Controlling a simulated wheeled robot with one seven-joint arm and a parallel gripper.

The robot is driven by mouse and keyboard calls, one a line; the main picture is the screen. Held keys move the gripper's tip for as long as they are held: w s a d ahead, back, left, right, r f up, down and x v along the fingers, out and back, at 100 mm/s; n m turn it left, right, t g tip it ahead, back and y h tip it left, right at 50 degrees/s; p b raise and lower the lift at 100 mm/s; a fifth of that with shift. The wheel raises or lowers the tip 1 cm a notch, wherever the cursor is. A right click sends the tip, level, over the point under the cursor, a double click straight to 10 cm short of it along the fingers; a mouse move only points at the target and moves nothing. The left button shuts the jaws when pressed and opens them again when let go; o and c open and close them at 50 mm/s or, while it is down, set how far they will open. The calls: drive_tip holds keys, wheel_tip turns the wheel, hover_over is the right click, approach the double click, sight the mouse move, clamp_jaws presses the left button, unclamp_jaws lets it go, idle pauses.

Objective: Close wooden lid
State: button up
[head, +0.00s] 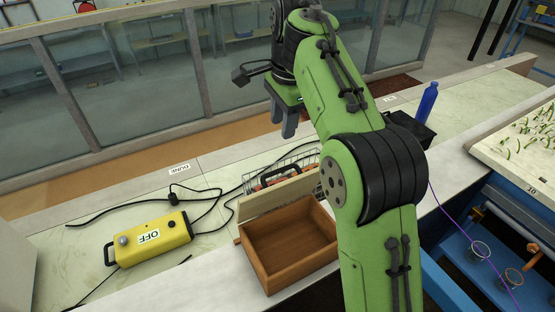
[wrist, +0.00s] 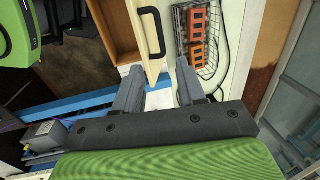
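The open wooden box (head: 290,246) stands on the counter and looks empty inside. Its pale wooden lid (head: 277,195) stands raised along the box's back edge. In the wrist view the lid (wrist: 140,22) shows nearly edge-on, with a black handle (wrist: 157,33) on it, beside the box interior (wrist: 114,25). My gripper (head: 287,127) is open and empty, above and beyond the box in the head view. In the wrist view the gripper (wrist: 159,70) has its fingers apart, and the lid's near end appears between them; the gap in depth is unclear.
A wire basket (head: 288,165) with orange items sits just behind the lid. A yellow control box (head: 148,239) with cables lies left of the wooden box. A blue bottle (head: 427,102) stands at the right. Glass panels (head: 120,80) run along the back.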

sight(276, 173)
drive_tip(key=f+b, duration=0.1)
drive_tip(key=f, duration=0.4)
drive_tip(key=w+a+f+b, duration=0.1)
drive_tip(key=f, duration=0.3)
drive_tip(key=f+b, duration=0.1)
drive_tip(key=f, duration=0.4)
drive_tip(key=shift+w+a+f+b, duration=0.15)
drive_tip(key=shift+w+f+b, duration=0.2)
drive_tip(key=shift+w+b, duration=0.05)
drive_tip(key=shift+a+f, duration=0.2)
drive_tip(key=shift+f, duration=0.2)
drive_tip(key=shift+r, duration=0.1)
clamp_jaws()
